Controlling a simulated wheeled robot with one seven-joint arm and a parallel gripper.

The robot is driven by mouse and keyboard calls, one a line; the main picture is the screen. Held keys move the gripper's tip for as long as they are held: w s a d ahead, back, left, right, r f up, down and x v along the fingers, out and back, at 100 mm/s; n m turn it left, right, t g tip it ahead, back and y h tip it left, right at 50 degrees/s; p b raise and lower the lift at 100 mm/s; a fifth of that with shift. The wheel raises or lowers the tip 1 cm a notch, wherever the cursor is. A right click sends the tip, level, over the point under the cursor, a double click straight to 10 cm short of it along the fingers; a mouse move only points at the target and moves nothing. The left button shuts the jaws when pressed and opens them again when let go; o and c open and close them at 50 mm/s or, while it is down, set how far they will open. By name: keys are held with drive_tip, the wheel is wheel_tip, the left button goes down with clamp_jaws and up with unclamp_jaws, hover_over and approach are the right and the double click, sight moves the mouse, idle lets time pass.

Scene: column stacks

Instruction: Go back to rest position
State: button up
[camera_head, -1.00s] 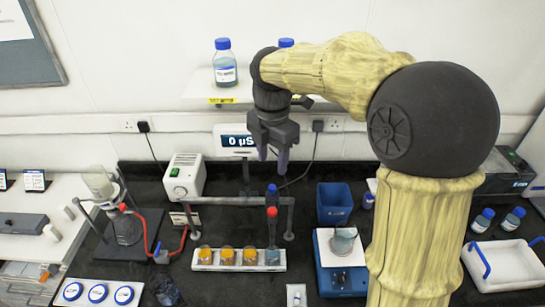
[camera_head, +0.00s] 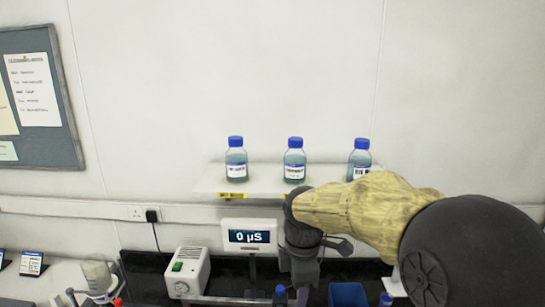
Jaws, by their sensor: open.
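My gripper (camera_head: 302,289) hangs at the lower middle of the head view, at the end of my arm. It points down over the dark bench, just right of the white meter display (camera_head: 249,237) that reads 0 µS. Its fingertips are at or below the picture's bottom edge, and I see nothing held in it. A blue-capped bottle (camera_head: 280,295) shows at the bottom edge, left of the gripper. A blue bin (camera_head: 347,295) is to its right.
A white wall shelf (camera_head: 265,183) carries three blue-capped bottles (camera_head: 236,160) above and behind the gripper. A white box device (camera_head: 187,273) stands on the bench at left. A notice board (camera_head: 40,100) hangs at upper left. The wall above the shelf is clear.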

drive_tip(key=s+d+f+m+t+b, duration=0.1)
drive_tip(key=s+d+f+m, duration=0.3)
drive_tip(key=m, duration=0.5)
drive_tip(key=s+d+f+m+b, duration=0.2)
drive_tip(key=s+d+f+m, duration=0.3)
drive_tip(key=s+f+m, duration=0.2)
wheel_tip(320, 180, down, 2)
drive_tip(key=m, duration=0.3)
drive_tip(key=shift+d+f+t, duration=0.2)
drive_tip(key=shift+f+t, duration=0.05)
drive_tip(key=shift+t, duration=0.15)
